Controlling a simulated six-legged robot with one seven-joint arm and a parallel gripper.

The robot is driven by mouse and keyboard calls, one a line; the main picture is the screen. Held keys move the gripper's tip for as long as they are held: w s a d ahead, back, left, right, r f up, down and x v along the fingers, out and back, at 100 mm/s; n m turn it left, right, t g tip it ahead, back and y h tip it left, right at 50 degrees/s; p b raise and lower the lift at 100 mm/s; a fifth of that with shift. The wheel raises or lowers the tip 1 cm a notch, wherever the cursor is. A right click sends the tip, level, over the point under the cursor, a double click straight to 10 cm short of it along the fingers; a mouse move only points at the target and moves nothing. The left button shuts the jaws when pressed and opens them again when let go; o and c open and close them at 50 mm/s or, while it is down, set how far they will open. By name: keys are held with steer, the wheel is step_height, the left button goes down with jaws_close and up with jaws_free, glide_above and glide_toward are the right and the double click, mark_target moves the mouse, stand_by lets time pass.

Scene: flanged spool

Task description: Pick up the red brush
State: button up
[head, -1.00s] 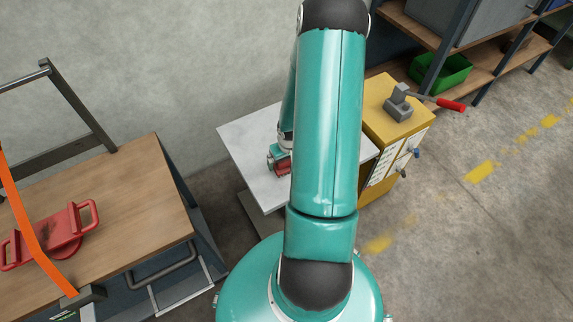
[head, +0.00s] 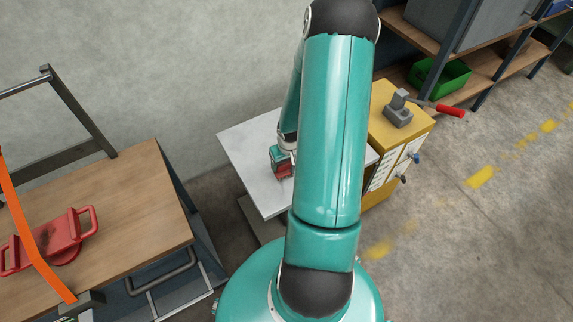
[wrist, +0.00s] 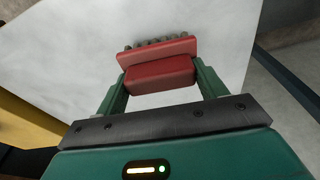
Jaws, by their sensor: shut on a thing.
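The red brush (wrist: 158,74) is between the two green fingers of my gripper (wrist: 158,84) in the wrist view. The fingers are shut on its red block, one at each side. A row of dark bristle tufts shows along its far edge. In the head view the brush (head: 284,170) is a small red patch at my gripper (head: 281,160), over the white table top (head: 250,150). My arm hides part of the table. I cannot tell whether the brush touches the table or is a little above it.
A yellow cabinet (head: 411,131) with a grey, red-handled lever device (head: 399,110) stands right of the white table. A wooden-topped cart (head: 130,205) at the left holds a red two-handled object (head: 50,240). Shelves with a green bin (head: 445,77) stand at the back right.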

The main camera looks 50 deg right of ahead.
steer(key=a+r, duration=0.1)
steer(key=r, duration=0.1)
steer(key=a+r, duration=0.2)
steer(key=s+a+r, duration=0.1)
steer(key=r, duration=0.2)
steer(key=shift+a, duration=0.3)
steer(key=s+a+r, duration=0.1)
steer(key=a+r, duration=0.3)
steer(key=a, duration=0.5)
steer(key=shift+s, duration=0.3)
steer(key=shift+a, duration=0.1)
steer(key=shift+o, duration=0.7)
